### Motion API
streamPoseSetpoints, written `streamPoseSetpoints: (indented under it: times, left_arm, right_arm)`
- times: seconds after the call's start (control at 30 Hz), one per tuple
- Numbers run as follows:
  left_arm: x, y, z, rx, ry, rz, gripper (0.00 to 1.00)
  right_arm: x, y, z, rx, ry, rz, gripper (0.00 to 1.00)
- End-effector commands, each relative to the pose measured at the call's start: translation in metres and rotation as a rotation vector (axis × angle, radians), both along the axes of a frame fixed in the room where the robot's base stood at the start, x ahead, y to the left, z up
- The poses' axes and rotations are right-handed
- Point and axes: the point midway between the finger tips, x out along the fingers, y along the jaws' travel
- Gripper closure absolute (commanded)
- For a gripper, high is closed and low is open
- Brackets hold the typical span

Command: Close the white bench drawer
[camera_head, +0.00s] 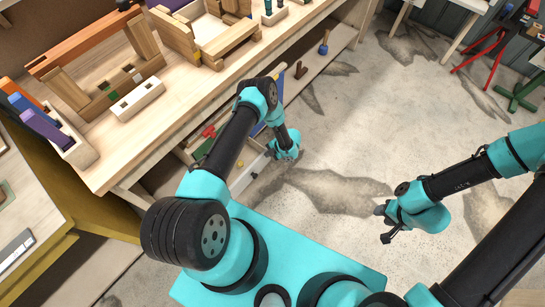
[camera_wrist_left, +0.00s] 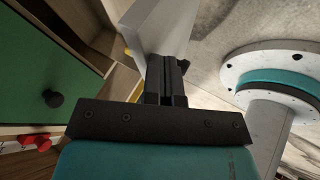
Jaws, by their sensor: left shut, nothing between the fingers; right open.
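The white drawer (camera_head: 247,173) sticks out from under the wooden bench in the head view, with a small dark knob on its front. My left arm hides part of it. My left gripper (camera_head: 270,151) is low beside the drawer, mostly hidden by its own wrist. In the left wrist view its fingers (camera_wrist_left: 165,70) are shut and empty, close to a pale panel that appears to be the white drawer (camera_wrist_left: 155,22). I cannot tell whether they touch. My right gripper (camera_head: 383,222) is open and empty over the floor at the right.
The wooden bench top (camera_head: 195,85) holds wooden blocks and frames. A green front (camera_wrist_left: 45,60) with a dark knob is left of the fingers in the wrist view. A red knob (camera_head: 209,131) shows under the bench. The concrete floor (camera_head: 340,130) right of the bench is mostly clear.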

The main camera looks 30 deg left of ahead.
Motion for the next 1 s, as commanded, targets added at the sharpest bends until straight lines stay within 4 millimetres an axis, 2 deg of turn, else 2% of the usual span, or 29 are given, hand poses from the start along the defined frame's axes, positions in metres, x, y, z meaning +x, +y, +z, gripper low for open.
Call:
streamPoseSetpoints:
  times: [0.6,0.8,1.0]
  left_arm:
    - [0.023,0.108,0.000,0.002,-0.002,0.002,1.00]
    - [0.028,0.129,0.000,0.001,-0.001,0.000,1.00]
    - [0.030,0.139,0.000,0.001,0.000,0.000,1.00]
  right_arm:
    - [0.000,0.000,0.000,0.000,0.000,0.000,0.57]
    - [0.000,0.000,0.000,0.000,0.000,0.000,0.57]
    - [0.000,0.000,0.000,0.000,0.000,0.000,0.57]
